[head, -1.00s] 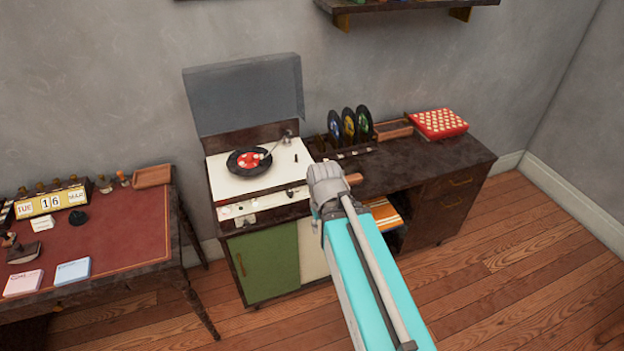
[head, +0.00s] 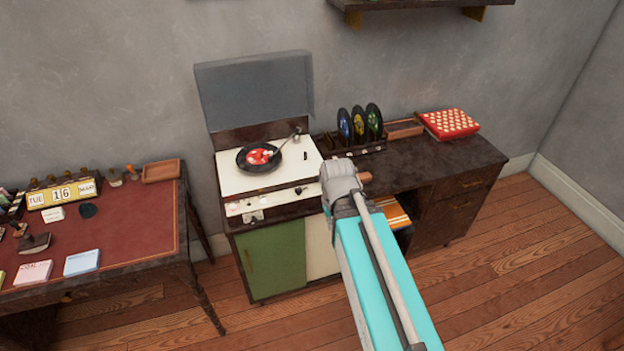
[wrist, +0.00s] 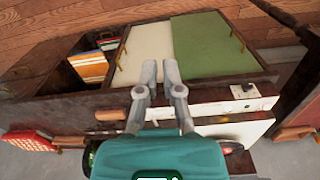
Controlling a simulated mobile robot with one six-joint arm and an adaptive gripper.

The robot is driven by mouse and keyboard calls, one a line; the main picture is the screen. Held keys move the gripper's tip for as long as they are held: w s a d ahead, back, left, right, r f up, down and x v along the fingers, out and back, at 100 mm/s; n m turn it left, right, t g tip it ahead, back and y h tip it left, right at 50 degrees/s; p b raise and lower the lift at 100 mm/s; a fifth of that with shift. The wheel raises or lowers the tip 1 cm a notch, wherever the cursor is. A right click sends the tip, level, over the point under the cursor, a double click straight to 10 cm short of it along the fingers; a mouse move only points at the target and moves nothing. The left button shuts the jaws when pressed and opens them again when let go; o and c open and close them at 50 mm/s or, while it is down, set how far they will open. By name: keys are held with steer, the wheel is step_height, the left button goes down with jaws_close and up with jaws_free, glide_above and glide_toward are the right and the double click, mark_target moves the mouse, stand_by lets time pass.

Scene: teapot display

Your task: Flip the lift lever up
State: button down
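The record player's white deck (head: 238,181) stands on the left part of the dark cabinet, its lid raised. A black record with a red and white label (head: 258,157) lies on it. The tonearm (head: 285,141) reaches over the record from the back right. A small dark upright piece (head: 305,155), perhaps the lift lever, stands right of the tonearm; its setting is too small to tell. My gripper (head: 338,172) is in front of the deck's right corner, fingertips hidden. In the wrist view my gripper (wrist: 160,66) is empty, its fingers a narrow gap apart.
A control panel (head: 275,201) with knobs runs along the player's front. Upright records (head: 359,124) and a red patterned box (head: 449,123) stand on the cabinet at right. A red-topped desk (head: 125,220) is at left. A wall shelf hangs above.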

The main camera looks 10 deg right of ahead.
steer(key=w+a+n+h+b, duration=0.3)
steer(key=w+n, duration=0.6)
steer(key=w, duration=0.4)
steer(key=w+a+f+n+t+h+b, duration=0.1)
steer(key=w+a+n+h+b, duration=0.2)
steer(key=w+n, duration=0.7)
steer(key=shift+w+a+f+h, duration=0.15)
steer(key=shift+w+a+h, duration=0.95)
steer(key=shift+w+a, duration=0.4)
steer(key=shift+w+d+f, duration=0.1)
steer(key=shift+w+d, duration=0.05)
steer(key=shift+d, duration=0.1)
steer(key=b+x, duration=0.4)
steer(key=x, duration=0.1)
steer(key=shift+f, duration=0.2)
steer(key=shift+b+x, duration=1.7)
steer(key=shift+x, duration=0.55)
steer(key=shift+w+a+r+p, duration=0.1)
steer(key=shift+r+p, duration=0.1)
steer(key=shift+p, duration=0.15)
